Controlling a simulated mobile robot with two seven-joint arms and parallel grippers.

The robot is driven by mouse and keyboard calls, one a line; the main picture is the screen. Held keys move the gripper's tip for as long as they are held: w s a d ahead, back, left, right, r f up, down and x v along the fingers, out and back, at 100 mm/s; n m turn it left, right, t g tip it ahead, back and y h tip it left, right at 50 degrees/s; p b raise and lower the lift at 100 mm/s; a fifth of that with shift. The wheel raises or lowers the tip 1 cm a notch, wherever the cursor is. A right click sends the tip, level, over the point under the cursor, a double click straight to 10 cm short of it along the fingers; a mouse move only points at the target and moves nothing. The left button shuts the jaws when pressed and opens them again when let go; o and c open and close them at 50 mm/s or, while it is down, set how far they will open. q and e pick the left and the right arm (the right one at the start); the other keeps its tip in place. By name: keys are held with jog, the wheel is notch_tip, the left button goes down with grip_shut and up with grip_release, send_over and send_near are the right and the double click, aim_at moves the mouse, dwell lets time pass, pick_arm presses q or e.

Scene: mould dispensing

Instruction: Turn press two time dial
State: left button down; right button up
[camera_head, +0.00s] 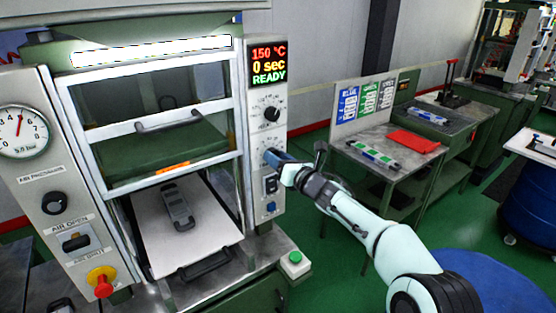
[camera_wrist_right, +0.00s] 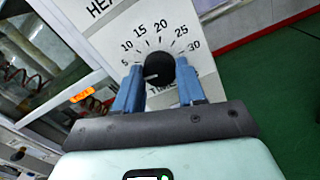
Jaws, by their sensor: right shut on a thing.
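The time dial (camera_wrist_right: 158,70) is a round black knob with a white pointer line, on the press's white control panel. A scale from 5 to 30 is printed around it, and the pointer is toward the left, near the 5 side. My right gripper (camera_wrist_right: 158,88) has its two blue fingers on either side of the dial, shut on it. In the head view my right gripper (camera_head: 276,158) is at the panel and hides the time dial. The press display (camera_head: 269,64) reads 150 °C, 0 sec, READY. My left gripper is not in view.
Above the time dial is another black dial (camera_head: 271,114). Below are a switch (camera_head: 271,185) and a blue button (camera_head: 271,208). A green button box (camera_head: 295,261) stands on the press ledge. A side table (camera_head: 385,165) with a red cloth (camera_head: 413,141) is to the right.

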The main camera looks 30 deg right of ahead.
pick_arm(q)
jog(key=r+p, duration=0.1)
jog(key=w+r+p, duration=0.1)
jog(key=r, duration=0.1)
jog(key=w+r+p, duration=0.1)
jog(key=p, duration=0.1)
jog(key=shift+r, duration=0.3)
pick_arm(e)
jog(key=m, duration=2.8)
jog(key=shift+r+h, duration=0.1)
jog(key=shift+h, duration=0.3)
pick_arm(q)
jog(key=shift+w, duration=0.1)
pick_arm(e)
jog(key=shift+m, duration=0.3)
jog(key=o, duration=1.1)
jog(key=shift+a, duration=0.1)
jog(key=shift+c, duration=0.2)
jog(key=shift+s, duration=0.1)
